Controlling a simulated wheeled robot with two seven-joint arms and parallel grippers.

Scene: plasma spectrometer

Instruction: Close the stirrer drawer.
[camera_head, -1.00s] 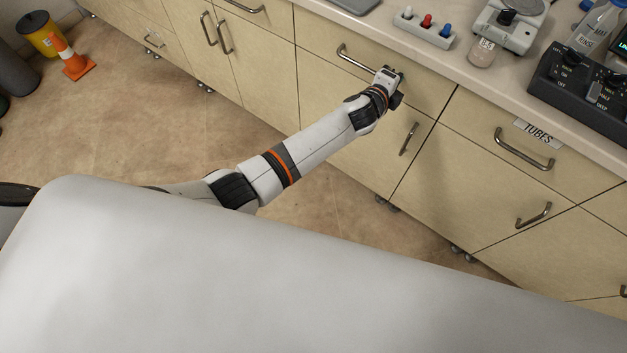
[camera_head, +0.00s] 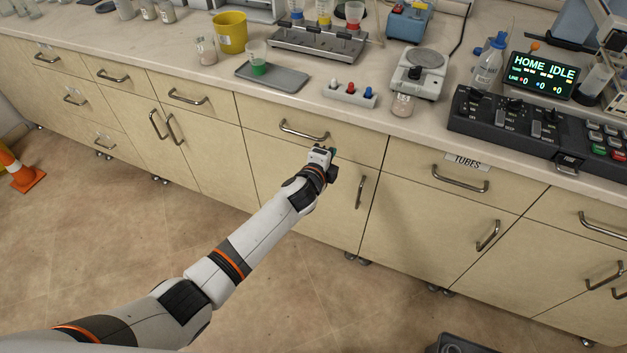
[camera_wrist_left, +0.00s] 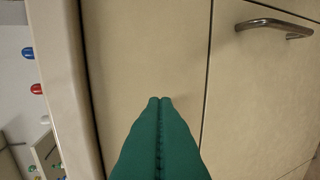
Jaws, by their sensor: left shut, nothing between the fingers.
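My left gripper (camera_head: 333,152) is at the right part of an unlabelled drawer front (camera_head: 262,112) with a horizontal bar handle (camera_head: 304,133). It is right of and below this handle. The drawer front looks flush, or nearly so, with its neighbours. No stirrer label is visible; my wrist may cover one. In the left wrist view the green fingers (camera_wrist_left: 160,101) are pressed together, empty, with tips at or just before the plain drawer front (camera_wrist_left: 150,40). I cannot tell whether they touch. My right gripper is out of view.
A labelled TUBES drawer (camera_head: 461,178) is to the right. A cabinet door handle (camera_head: 360,192) is just below right of my gripper. The counter above carries a tray (camera_head: 272,77), a coloured-knob block (camera_head: 349,95) and a scale-like device (camera_head: 420,70).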

